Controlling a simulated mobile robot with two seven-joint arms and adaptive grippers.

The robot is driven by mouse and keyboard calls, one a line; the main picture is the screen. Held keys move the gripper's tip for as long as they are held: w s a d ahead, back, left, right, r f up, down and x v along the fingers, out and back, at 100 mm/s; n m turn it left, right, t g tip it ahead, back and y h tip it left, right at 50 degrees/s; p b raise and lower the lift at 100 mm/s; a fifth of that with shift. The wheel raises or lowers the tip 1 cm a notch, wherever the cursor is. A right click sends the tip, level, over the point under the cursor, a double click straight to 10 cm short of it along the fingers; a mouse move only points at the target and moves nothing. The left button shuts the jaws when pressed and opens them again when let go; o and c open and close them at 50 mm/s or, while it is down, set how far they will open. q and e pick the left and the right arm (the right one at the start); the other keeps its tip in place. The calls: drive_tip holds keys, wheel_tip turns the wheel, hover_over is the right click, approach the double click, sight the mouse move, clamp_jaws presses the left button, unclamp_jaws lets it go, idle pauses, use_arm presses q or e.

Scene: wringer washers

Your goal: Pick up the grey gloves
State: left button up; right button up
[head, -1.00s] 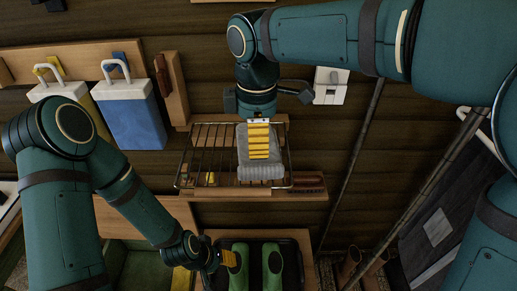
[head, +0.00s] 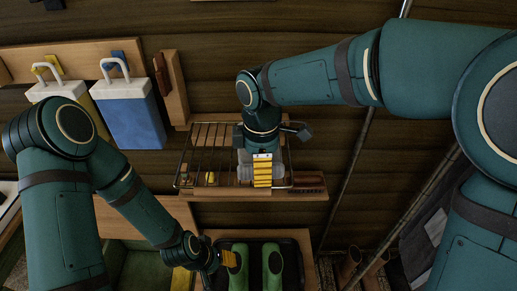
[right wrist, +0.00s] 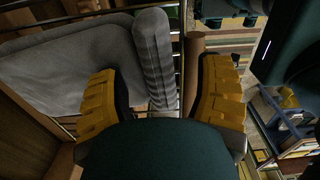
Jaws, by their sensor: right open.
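The grey gloves (head: 245,172) lie on a wire rack at the middle of the head view, largely hidden behind my right gripper. In the right wrist view the gloves (right wrist: 80,62) fill the upper left as soft grey cloth, with a thick ribbed edge (right wrist: 152,60) between the finger lines. My right gripper (head: 262,183) is open in front of the gloves. Its yellow fingers (right wrist: 162,75) stand apart on either side of the ribbed edge, and I cannot tell whether they touch it. My left gripper (head: 228,258) is low, beside the green boots; its opening is unclear.
The wire rack (head: 185,160) has a wooden shelf (head: 225,194) with a brown brush (head: 306,191). Green boots (head: 272,266) stand in a black tray below. A blue-and-white container (head: 133,118) hangs at the left. Poles (head: 350,170) lean at the right.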

clamp_jaws()
